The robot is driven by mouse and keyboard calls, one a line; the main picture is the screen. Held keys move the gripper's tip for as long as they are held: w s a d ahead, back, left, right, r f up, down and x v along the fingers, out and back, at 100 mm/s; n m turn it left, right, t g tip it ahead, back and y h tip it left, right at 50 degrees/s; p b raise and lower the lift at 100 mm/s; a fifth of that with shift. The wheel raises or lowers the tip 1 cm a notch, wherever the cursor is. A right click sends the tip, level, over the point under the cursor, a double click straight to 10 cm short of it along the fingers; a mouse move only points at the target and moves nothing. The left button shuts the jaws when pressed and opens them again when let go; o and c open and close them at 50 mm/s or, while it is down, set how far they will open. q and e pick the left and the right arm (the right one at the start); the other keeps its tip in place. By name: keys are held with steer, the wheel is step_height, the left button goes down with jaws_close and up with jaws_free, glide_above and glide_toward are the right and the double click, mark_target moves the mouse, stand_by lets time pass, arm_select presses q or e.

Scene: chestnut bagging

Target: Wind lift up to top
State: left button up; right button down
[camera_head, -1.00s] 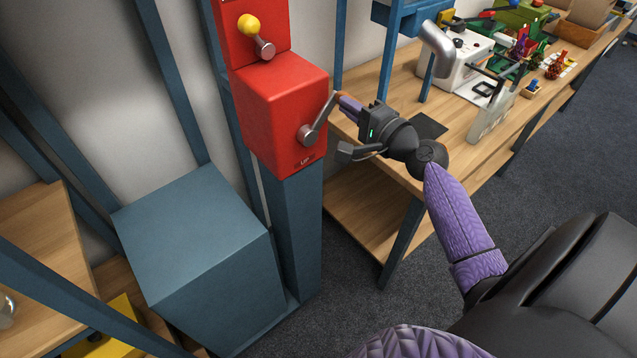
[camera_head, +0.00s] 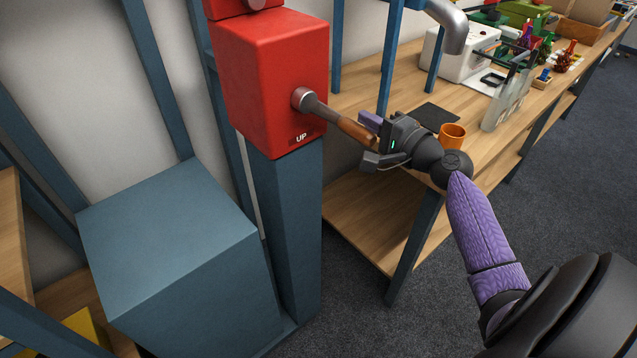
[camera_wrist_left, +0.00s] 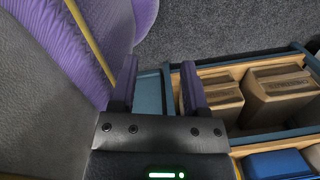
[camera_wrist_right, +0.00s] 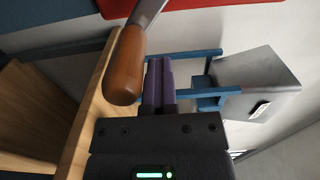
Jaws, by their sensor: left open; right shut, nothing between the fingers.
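The red winch box (camera_head: 268,85) stands on a blue-grey post and bears the label UP (camera_head: 302,138). Its metal crank (camera_head: 318,107) points right and slightly down and ends in a brown wooden handle (camera_head: 357,131). My right gripper (camera_head: 370,122) is at the handle's end, shut and empty. In the right wrist view the handle (camera_wrist_right: 127,65) lies left of my shut fingers (camera_wrist_right: 160,85), beside them and not between them; whether they touch it I cannot tell. My left gripper (camera_wrist_left: 157,85) is open and empty in the left wrist view. The lift itself I cannot make out.
A blue-grey box (camera_head: 165,235) stands left of the post. A wooden bench (camera_head: 470,125) lies behind my right arm, with an orange mug (camera_head: 452,136) and a white machine (camera_head: 465,52). The left wrist view shows a wooden-edged tray (camera_wrist_left: 215,72) holding brown packs beside my left gripper.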

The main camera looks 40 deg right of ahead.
steer(key=f, duration=0.1)
steer(key=a+f, duration=0.1)
steer(key=f, duration=0.1)
steer(key=a+f+b, duration=0.1)
steer(key=shift+s+a+f, duration=0.15)
steer(key=shift+a, duration=0.1)
steer(key=a+f, duration=0.1)
steer(key=a, duration=0.3)
arm_select(q)
steer(key=f+b, duration=0.1)
steer(key=f, duration=0.1)
steer(key=s+f+b, duration=0.1)
steer(key=f, duration=0.1)
steer(key=shift+a+b, duration=0.25)
steer(key=shift+b, duration=0.05)
arm_select(e)
steer(key=s+d, duration=0.2)
steer(key=s, duration=1)
steer(key=shift+f, duration=0.15)
arm_select(q)
steer(key=shift+w, duration=0.25)
